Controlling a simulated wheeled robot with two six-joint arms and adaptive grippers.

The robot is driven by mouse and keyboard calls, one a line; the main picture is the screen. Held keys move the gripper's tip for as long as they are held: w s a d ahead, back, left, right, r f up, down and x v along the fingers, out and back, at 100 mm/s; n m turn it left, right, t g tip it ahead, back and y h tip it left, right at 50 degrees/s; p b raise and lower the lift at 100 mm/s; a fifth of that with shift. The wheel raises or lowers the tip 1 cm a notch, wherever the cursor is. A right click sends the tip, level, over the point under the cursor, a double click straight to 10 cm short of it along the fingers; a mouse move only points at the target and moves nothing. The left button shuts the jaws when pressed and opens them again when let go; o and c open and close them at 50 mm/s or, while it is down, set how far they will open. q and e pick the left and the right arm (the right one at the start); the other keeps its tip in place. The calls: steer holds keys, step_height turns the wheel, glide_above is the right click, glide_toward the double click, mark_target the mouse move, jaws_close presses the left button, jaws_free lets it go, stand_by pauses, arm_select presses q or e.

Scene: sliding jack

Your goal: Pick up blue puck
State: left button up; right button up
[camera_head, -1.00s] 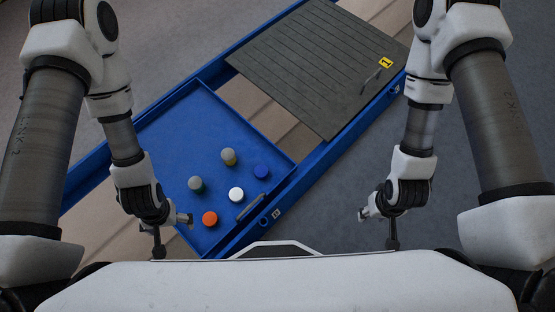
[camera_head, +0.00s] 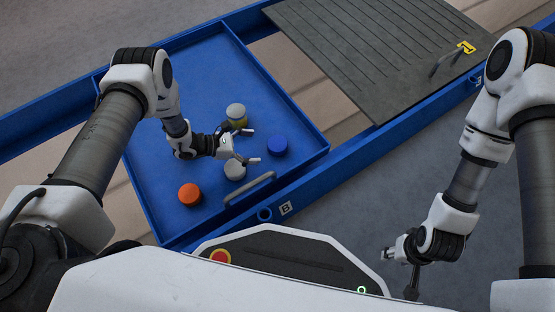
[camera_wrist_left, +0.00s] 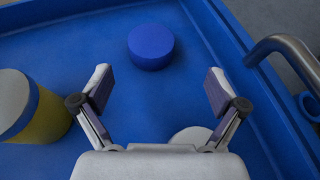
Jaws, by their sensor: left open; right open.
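The blue puck (camera_head: 277,146) lies in the blue tray (camera_head: 215,65), toward its right side. In the left wrist view the blue puck (camera_wrist_left: 151,46) is ahead of the open fingers and roughly centred between them. My left gripper (camera_head: 252,146) is open and empty, just left of the puck in the head view and apart from it; it also shows in the left wrist view (camera_wrist_left: 158,92). My right gripper (camera_head: 399,260) is open, low at the right, outside the tray and far from the puck.
A grey-topped yellow puck (camera_head: 237,115) stands close behind my left gripper. A white puck (camera_head: 235,170) lies just below it, and an orange puck (camera_head: 190,194) is further left. A metal handle (camera_head: 250,188) is on the tray's near edge. A dark slatted panel (camera_head: 375,50) lies at the right.

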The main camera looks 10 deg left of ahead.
mark_target(273, 144)
arm_select(q)
steer(key=shift+t, duration=0.3)
steer(key=b+x, duration=0.1)
steer(key=x, duration=0.1)
steer(key=b+x, duration=0.1)
steer(key=x, duration=0.2)
steer(key=b+x, duration=0.2)
steer(key=x, duration=0.1)
steer(key=shift+w+a+f, duration=0.2)
steer(key=shift+w+a, duration=0.15)
steer(key=shift+w+d+r, duration=0.1)
steer(key=c, duration=1.3)
